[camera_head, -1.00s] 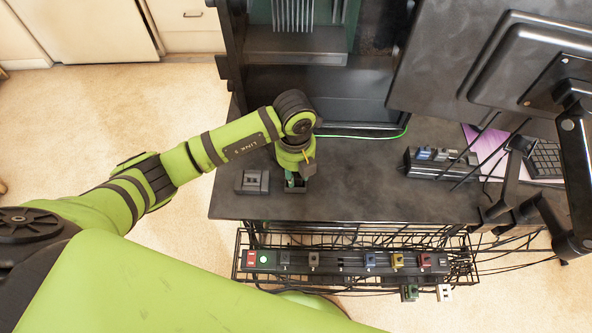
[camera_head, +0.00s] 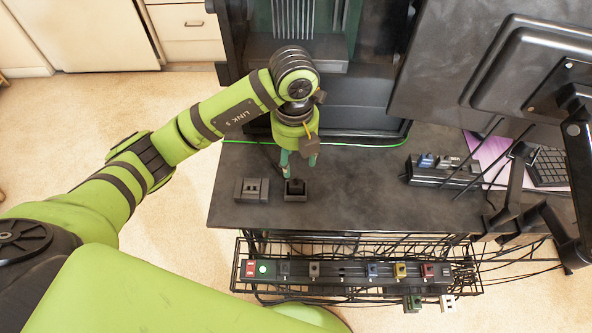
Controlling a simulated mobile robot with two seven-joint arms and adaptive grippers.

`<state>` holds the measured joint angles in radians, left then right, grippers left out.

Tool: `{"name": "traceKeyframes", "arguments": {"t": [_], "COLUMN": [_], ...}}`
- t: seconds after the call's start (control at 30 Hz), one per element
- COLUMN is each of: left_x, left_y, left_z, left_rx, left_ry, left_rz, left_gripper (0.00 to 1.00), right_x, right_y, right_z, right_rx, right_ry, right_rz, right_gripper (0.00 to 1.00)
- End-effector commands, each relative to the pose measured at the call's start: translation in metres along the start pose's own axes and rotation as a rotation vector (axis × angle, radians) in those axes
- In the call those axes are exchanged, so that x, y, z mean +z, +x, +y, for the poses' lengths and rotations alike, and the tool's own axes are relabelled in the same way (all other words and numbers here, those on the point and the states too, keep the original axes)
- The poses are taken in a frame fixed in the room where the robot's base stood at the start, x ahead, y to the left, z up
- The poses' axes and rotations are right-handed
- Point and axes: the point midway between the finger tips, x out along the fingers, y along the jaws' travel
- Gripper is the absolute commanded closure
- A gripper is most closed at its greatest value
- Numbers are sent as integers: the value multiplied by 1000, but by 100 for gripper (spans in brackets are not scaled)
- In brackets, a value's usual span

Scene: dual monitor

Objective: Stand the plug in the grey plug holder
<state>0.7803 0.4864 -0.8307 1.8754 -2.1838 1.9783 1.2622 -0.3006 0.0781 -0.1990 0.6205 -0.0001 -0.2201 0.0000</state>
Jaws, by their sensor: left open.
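My left gripper (camera_head: 298,161) is open, its teal fingertips apart and pointing down. It is above and slightly behind a small dark plug (camera_head: 295,186). The plug appears to stand upright in a dark grey square holder (camera_head: 296,197) on the desk; how deep it sits is too small to tell. The fingers look clear of the plug. My right gripper is not in view.
A grey block with two small openings (camera_head: 251,189) lies left of the holder. A power strip (camera_head: 345,270) with several coloured plugs sits in the wire tray below the desk edge. Another strip (camera_head: 440,174) and monitors stand at right. The desk centre is clear.

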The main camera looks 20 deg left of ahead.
Motion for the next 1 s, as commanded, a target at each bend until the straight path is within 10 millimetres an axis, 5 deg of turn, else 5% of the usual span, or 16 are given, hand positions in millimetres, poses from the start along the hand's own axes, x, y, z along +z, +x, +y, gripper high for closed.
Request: {"name": "traceKeyframes", "arguments": {"t": [0.27, 1.0], "left_x": [0, 0], "left_y": [-24, -24], "left_z": [0, 0], "left_rx": [0, 0], "left_ry": [-1, 0], "left_rz": [1, 1], "left_gripper": [46, 46], "right_x": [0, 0], "right_y": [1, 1], "right_z": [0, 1], "right_rx": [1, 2], "right_ry": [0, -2], "right_rz": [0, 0], "right_gripper": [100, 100]}}
